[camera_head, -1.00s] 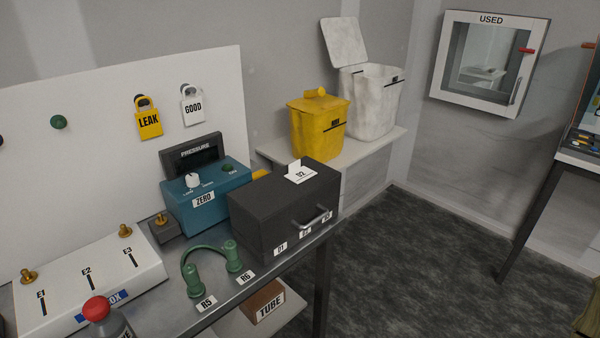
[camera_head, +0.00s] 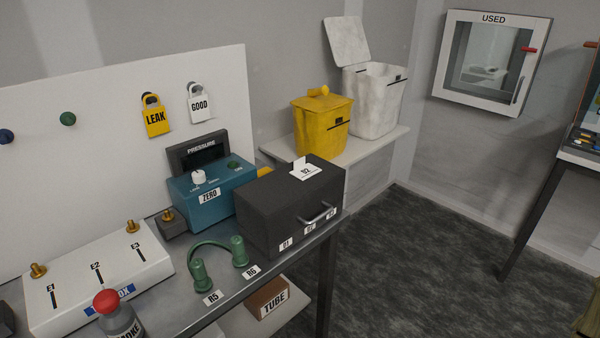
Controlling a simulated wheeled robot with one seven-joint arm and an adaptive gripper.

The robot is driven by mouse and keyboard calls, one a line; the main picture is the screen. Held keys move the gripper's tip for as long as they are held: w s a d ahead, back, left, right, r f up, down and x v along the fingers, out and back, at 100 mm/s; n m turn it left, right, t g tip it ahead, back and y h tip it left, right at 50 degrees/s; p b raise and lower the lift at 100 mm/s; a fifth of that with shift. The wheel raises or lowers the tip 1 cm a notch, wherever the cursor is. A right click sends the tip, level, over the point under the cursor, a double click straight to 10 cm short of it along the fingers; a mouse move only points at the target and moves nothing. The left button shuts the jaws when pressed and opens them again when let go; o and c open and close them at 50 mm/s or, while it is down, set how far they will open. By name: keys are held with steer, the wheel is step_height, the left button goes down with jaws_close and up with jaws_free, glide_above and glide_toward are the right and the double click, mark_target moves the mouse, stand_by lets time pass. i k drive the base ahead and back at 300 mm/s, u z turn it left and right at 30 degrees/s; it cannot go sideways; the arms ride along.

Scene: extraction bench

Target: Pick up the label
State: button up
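Several things here could be called a label, and I cannot tell which one is meant. A white card (camera_head: 306,171) reading "02" or "D2" lies on top of the dark drawer box (camera_head: 275,202), with a small part of it standing up. A yellow "LEAK" tag (camera_head: 156,119) and a white "GOOD" tag (camera_head: 200,106) hang on the white back panel (camera_head: 85,160). Small white name plates are on the bench front and box. My gripper is not in view.
The bench holds a teal pressure unit (camera_head: 212,190), a green hose loop (camera_head: 217,258), a white block with brass fittings (camera_head: 100,278) and a red-topped canister (camera_head: 118,315). Yellow (camera_head: 322,130) and white (camera_head: 374,100) bins stand on a shelf behind.

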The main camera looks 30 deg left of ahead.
mark_target(302, 171)
steer(key=k, duration=1.2)
steer(key=u, duration=0.85)
steer(key=i, duration=0.8)
steer(key=z, duration=0.05)
